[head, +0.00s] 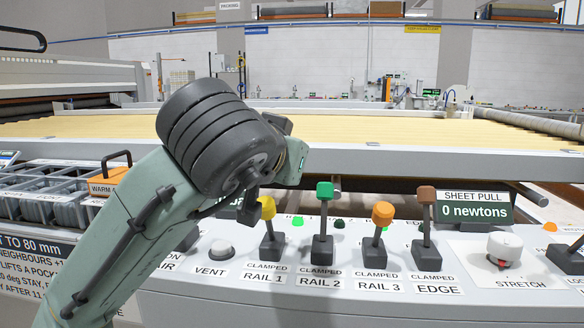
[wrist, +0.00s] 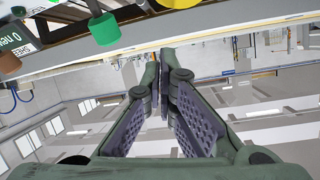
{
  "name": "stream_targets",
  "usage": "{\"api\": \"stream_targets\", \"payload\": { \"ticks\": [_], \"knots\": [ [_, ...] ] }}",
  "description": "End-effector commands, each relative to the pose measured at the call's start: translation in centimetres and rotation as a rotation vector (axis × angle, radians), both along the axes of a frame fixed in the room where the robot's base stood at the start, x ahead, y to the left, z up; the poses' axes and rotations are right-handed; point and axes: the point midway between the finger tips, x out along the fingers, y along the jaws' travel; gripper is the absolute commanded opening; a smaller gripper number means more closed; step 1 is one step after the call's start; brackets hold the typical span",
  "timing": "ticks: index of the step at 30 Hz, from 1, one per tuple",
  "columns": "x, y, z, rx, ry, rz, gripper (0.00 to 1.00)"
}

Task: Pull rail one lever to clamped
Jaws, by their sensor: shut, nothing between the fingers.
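The rail 1 lever has a yellow knob (head: 267,207) on a dark stem. It stands up from its black base, above the labels CLAMPED and RAIL 1. Part of my arm is close to its knob on the left in the head view. The yellow knob also shows at the top edge of the wrist view (wrist: 181,3), cut off. My gripper (wrist: 158,88) is shut and empty. Its fingertips point up the wrist picture and lie below the yellow knob there, apart from it. In the head view my arm hides most of the gripper.
To the right stand the green rail 2 lever (head: 324,192), the orange rail 3 lever (head: 382,214) and the brown edge lever (head: 426,195). A vent button (head: 221,249) is to the left. A display (head: 474,211) reads 0 newtons. The pale quilting bed (head: 400,130) lies behind.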

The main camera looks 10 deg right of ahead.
Motion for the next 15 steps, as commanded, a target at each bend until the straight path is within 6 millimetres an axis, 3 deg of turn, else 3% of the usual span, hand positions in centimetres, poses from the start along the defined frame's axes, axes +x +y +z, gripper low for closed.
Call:
{"api": "stream_targets", "payload": {
  "ticks": [1,6,15],
  "knots": [
    [-1.2,0.5,1.3,-0.002,-0.014,-0.001,0.00],
    [-3.7,1.9,3.9,-0.001,-0.014,0.000,0.00],
    [-6.0,3.2,6.2,-0.001,-0.010,0.000,0.00]
  ]
}}
